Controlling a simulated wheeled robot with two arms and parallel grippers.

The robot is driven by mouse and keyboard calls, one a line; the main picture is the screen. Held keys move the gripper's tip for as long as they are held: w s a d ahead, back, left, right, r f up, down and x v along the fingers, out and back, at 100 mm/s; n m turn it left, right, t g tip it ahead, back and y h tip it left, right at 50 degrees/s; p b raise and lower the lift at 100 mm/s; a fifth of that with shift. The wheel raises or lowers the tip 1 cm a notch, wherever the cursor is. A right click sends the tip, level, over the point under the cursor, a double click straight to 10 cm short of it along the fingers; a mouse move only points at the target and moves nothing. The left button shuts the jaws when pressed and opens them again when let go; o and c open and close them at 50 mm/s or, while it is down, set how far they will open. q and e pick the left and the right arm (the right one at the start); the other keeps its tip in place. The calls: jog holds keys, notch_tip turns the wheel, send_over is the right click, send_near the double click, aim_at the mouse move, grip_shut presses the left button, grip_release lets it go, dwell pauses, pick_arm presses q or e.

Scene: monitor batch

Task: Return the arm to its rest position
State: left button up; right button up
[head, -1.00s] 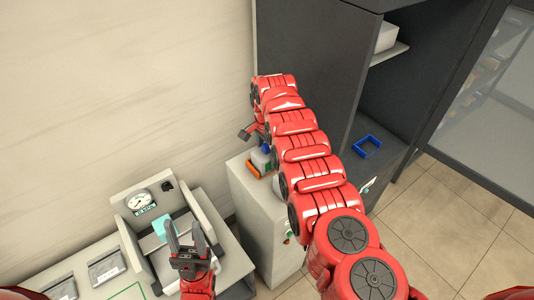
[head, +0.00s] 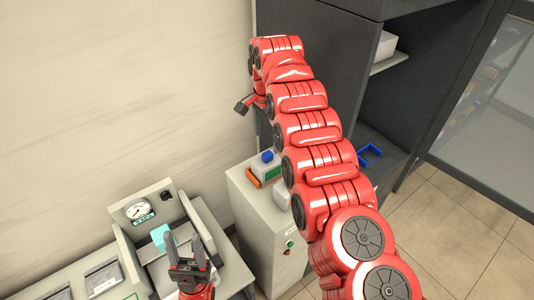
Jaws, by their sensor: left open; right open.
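My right arm (head: 315,150) reaches from the lower right up towards the dark cabinet. Its gripper (head: 243,107) shows at the arm's far end, in front of the pale wall and above the beige pedestal. I see only part of this gripper, with a dark finger; it is open, and nothing shows in it. My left gripper (head: 185,242) is at the lower left with its two dark fingers pointing up and apart. It is open and empty, in front of the bench device with a dial (head: 137,210).
The beige pedestal (head: 265,225) carries a small blue piece (head: 267,156) and an orange piece (head: 254,178). The dark cabinet (head: 315,60) stands behind my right arm, with a blue open frame (head: 370,154) inside. Tiled floor (head: 455,220) is clear at right.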

notch_tip(320, 180, up, 6)
jog(key=p, duration=0.5)
